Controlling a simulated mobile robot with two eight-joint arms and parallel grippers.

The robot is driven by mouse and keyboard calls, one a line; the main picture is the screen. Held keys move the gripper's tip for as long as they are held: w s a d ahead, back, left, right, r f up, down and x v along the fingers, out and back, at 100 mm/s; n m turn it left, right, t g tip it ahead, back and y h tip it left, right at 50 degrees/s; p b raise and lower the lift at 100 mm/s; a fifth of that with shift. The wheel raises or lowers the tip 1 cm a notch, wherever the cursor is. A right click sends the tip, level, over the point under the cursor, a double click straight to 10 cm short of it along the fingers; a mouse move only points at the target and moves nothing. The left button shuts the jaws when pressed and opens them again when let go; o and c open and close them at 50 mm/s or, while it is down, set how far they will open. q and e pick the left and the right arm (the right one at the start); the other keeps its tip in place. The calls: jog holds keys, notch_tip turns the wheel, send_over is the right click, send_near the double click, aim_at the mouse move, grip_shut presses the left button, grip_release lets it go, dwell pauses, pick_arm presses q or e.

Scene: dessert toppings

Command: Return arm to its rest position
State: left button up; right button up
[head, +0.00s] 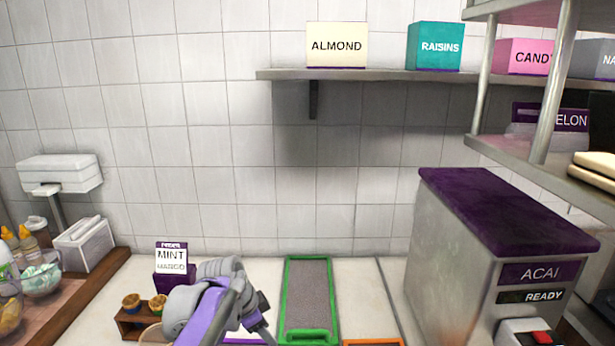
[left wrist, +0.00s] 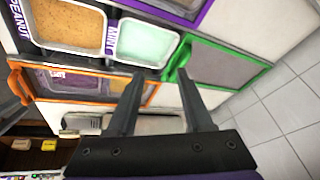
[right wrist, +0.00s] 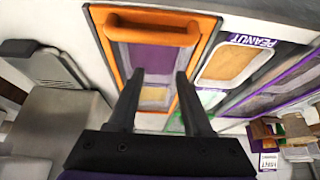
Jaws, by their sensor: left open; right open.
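My left arm shows in the head view, low and left of centre, with its gripper (head: 262,318) over the counter beside a green-framed tray. In the left wrist view, my left gripper (left wrist: 160,76) has its two fingers apart with nothing between them. My right gripper (right wrist: 160,72) is open and empty in the right wrist view, in front of an orange-framed lidded bin (right wrist: 155,65) with an orange handle. My right arm does not show in the head view.
A green-framed tray (head: 307,295) lies on the counter. The steel ACAI machine (head: 480,250) stands at right. A MINT sign box (head: 172,262) and small brown cups stand at left. A wall shelf (head: 380,74) holds ALMOND and RAISINS boxes. Peanut (left wrist: 68,30) and mint (left wrist: 147,42) tubs are open.

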pick_arm(q)
jog(key=s+a+f+n+y, duration=0.1)
jog(key=s+a+f+n, duration=0.1)
jog(key=s, duration=0.7)
jog(key=s+a+f+n+t+y, duration=0.1)
jog(key=s+a+f+n, duration=0.2)
jog(key=s+n, duration=0.3)
jog(key=s+a+f+n+t+y, duration=0.1)
jog(key=s+a+f+n, duration=0.2)
jog(key=s, duration=0.8)
jog(key=shift+s+f+n, duration=0.4)
jog(key=shift+f+n, duration=0.4)
jog(key=shift+a, duration=0.1)
